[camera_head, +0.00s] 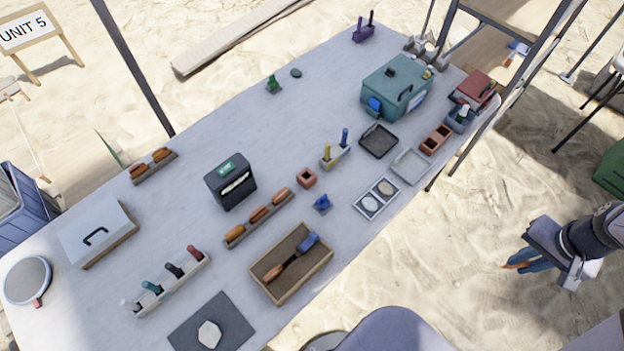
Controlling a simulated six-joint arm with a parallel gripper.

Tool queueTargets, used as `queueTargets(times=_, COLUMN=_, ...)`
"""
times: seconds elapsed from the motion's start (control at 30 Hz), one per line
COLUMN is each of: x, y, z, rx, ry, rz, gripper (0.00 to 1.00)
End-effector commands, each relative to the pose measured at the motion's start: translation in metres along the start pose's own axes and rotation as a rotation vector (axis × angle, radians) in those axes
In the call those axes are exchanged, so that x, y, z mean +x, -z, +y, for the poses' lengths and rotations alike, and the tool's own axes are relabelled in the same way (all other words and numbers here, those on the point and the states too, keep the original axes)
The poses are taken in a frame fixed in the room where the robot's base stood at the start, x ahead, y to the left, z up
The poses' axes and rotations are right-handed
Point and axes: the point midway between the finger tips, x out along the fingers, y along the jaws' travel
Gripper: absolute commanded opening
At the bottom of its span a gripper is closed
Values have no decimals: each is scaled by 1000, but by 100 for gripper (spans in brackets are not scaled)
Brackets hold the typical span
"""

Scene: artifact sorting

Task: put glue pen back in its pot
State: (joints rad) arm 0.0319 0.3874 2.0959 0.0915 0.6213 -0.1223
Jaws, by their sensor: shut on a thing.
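My gripper (532,258) is at the right, out past the table's edge and over the sand. It is shut on a thin thing with an orange end (513,266); it looks like a pen, but it is too small and covered to be sure it is the glue pen. A small square terracotta pot (307,179) with a dark opening stands mid-table, far to the left of my gripper. It looks empty. A holder (329,163) with an upright yellow stick and an upright blue stick stands just right of and behind it.
Around the pot are a wooden rack (258,217) of brown-handled tools, a small blue item (322,203), a black box (230,182) and a wooden tray (268,286) with a brush. A teal case (396,87) stands at the back right. A frame post rises at the table's right end.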

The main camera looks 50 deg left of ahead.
Motion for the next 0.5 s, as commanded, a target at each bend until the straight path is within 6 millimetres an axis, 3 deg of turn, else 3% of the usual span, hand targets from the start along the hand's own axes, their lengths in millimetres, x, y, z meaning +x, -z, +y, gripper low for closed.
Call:
queueTargets(times=0.27, x=6, y=29, z=-30, rx=-253, ry=6, rz=-24, gripper=0)
queueTargets(times=0.5, x=15, y=71, z=-90, rx=-704, ry=9, rz=-65, gripper=0)
